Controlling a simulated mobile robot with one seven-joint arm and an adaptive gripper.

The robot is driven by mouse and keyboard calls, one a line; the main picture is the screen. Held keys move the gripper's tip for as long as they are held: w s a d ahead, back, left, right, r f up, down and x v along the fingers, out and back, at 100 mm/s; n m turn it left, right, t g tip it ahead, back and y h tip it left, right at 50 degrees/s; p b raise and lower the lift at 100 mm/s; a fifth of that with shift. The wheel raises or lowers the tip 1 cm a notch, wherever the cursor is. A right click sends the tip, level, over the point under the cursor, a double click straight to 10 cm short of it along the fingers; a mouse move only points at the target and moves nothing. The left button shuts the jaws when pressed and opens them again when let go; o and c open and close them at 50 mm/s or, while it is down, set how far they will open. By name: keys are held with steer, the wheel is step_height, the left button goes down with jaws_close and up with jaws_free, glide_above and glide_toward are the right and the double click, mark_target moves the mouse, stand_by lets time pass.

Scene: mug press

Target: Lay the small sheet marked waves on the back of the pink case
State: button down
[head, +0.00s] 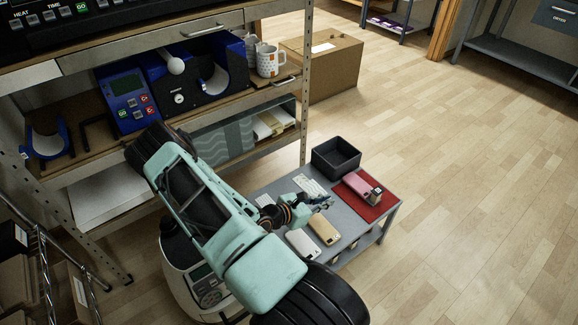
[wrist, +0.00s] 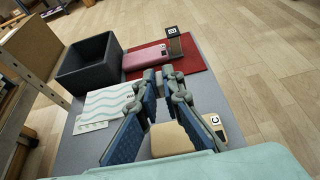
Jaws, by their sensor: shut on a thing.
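A pale sheet with wavy green lines (wrist: 106,103) lies on the grey table in front of the dark bin; it also shows in the head view (head: 308,185). I cannot tell if it is the small one. A smaller pale sheet (wrist: 90,126) lies beside it with marks too small to read. The pink case (wrist: 146,57) lies on the red mat, also in the head view (head: 356,188). My gripper (wrist: 159,78) is above the table near the gold case, fingertips close together. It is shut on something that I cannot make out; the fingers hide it.
The gold case (head: 324,229) and a white case (head: 303,243) lie at the table's near side. The open dark bin (head: 335,155) stands at the far left corner. A small tag block (wrist: 173,38) stands by the pink case. A shelf rack (head: 306,90) rises left of the table.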

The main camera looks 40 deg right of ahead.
steer(key=w+a+r+n+t, duration=0.4)
steer(key=w+a+r+t, duration=0.1)
steer(key=w+a+r, duration=1.05)
steer(key=w+a+r+n+t+y, duration=0.1)
steer(key=a+r+n+t, duration=0.1)
steer(key=a+r, duration=0.45)
steer(key=w+a+r+n+t+y, duration=0.1)
steer(key=a+r, duration=0.2)
steer(key=a, duration=0.6)
steer(key=w+a+r+n+t+y, duration=0.1)
steer(key=a+r+n+t, duration=0.1)
steer(key=a+r, duration=0.45)
step_height(320, 180, up, 22)
steer(key=a+p, duration=0.1)
steer(key=p, duration=2.9)
steer(key=shift+s+a, duration=0.15)
steer(key=shift+a, duration=0.2)
step_height(320, 180, down, 6)
steer(key=s+a, duration=0.1)
steer(key=shift+s+r, duration=0.15)
steer(key=shift+s, duration=0.2)
